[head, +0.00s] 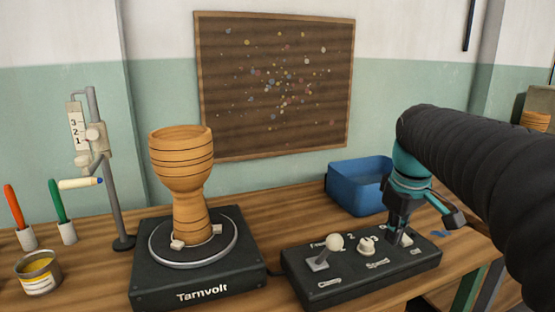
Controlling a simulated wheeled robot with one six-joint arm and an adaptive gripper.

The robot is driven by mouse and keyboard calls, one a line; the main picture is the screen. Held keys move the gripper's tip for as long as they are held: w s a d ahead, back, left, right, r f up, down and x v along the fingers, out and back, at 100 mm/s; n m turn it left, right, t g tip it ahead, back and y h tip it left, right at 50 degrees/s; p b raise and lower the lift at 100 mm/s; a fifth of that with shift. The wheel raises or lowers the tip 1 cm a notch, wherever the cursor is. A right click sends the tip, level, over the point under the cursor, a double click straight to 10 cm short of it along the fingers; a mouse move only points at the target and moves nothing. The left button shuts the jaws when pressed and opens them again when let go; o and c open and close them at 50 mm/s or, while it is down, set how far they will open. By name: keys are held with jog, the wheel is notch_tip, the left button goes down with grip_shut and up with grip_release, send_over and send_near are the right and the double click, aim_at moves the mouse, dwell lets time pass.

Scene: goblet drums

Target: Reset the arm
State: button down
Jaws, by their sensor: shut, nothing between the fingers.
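My arm, in a black sleeve, reaches in from the right of the head view. My gripper (398,228) is shut and empty. It points down at the right part of a black control box (360,272), which carries a lever with a pale round knob (335,243) and a white dial (367,246). The fingertips are at or just above the box's top; I cannot tell whether they touch it. A wooden goblet drum (183,172) with dark rings stands upright on a round turntable on a black base (200,278) marked Tarnvolt.
A blue bin (358,185) stands behind the control box. A stand with a numbered scale (77,128) holds a pen-like marker (80,183) left of the drum. Orange (14,207) and green (57,202) markers sit in holders. An open tin (39,274) stands at the front left.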

jog(key=s+a+f+m+t, duration=0.1)
jog(key=s+a+f+m, duration=0.2)
jog(key=s+f, duration=0.2)
jog(key=s+a+f+m+t, duration=0.2)
jog(key=s+a+f, duration=0.2)
jog(key=s, duration=0.8)
jog(key=shift+a+f+m, duration=0.2)
jog(key=shift+f+m, duration=0.2)
jog(key=shift+f, duration=0.25)
